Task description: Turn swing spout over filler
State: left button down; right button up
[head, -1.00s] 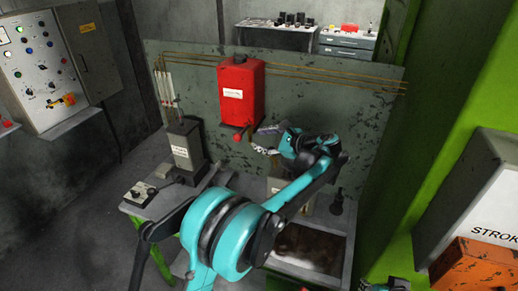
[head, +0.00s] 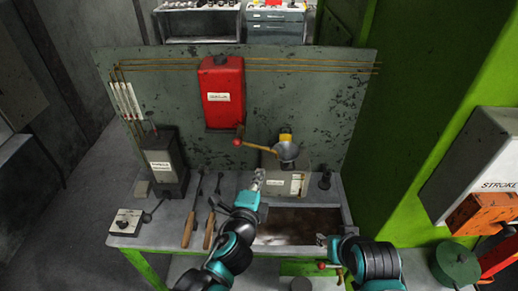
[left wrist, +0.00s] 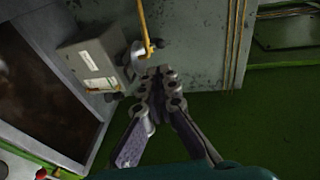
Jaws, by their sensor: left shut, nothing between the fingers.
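A red tank (head: 222,92) is mounted on the grey back panel. Its swing spout (head: 255,147) starts below the tank at a red knob and points right. Its tip lies close to the left rim of a funnel (head: 287,151), which I take as the filler; I cannot tell whether it is directly above the opening. The funnel stands above a labelled grey box (head: 287,184). My left gripper (head: 258,176) is shut and empty, below the spout and left of the box. Its closed fingers also show in the left wrist view (left wrist: 160,76). My right gripper (head: 325,240) is low right; its jaw state is unclear.
A dark sunken tray (head: 300,224) lies right of my left gripper. A green press frame (head: 410,130) bounds the right side.

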aim_at(271, 146)
pick_arm(q)
jog(key=b+x, duration=0.2)
jog(key=x, duration=1.1)
jog(key=shift+w+d+f+b, duration=0.1)
jog(key=shift+w+f+b, duration=0.05)
jog(key=shift+w+b, duration=0.15)
jog(key=shift+w+d, duration=0.1)
jog(key=w+d+b, duration=0.1)
jog(key=w+d, duration=0.1)
jog(key=w, duration=0.4)
jog(key=shift+d, duration=0.4)
jog(key=shift+s, duration=0.1)
dwell(0.4)
